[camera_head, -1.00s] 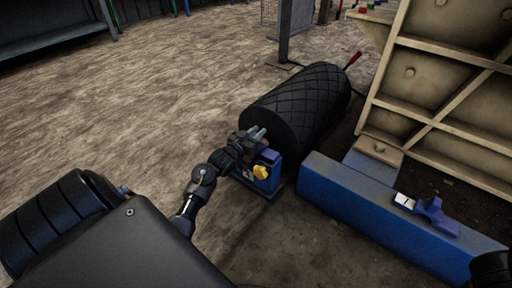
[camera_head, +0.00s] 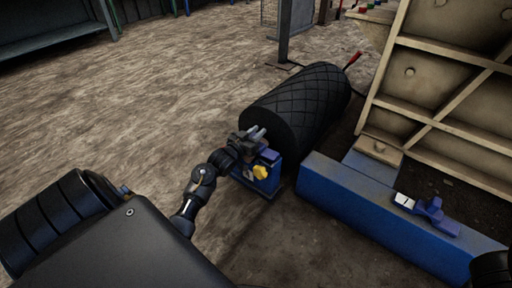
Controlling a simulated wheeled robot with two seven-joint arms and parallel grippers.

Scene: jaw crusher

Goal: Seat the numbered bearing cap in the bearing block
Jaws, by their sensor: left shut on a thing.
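My left gripper (camera_head: 254,138) is at the near end of the dark roller. It is shut on a small blue part (camera_head: 269,156) at the top of a blue stand (camera_head: 271,184). A yellow knob (camera_head: 261,172) shows on the front of the stand. The gripper hides part of the blue part, and no number can be read on it. A blue block-like piece (camera_head: 433,209) with a white plate (camera_head: 404,200) sits on top of the long blue beam. I cannot tell which piece is the bearing cap and which is the bearing block. My right gripper is not in view.
The dark ribbed roller (camera_head: 305,103) lies behind the gripper. The blue beam (camera_head: 355,203) and the tan ribbed crusher frame (camera_head: 430,80) fill the right. A dark post (camera_head: 285,30) stands behind the roller. The ground on the left is open.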

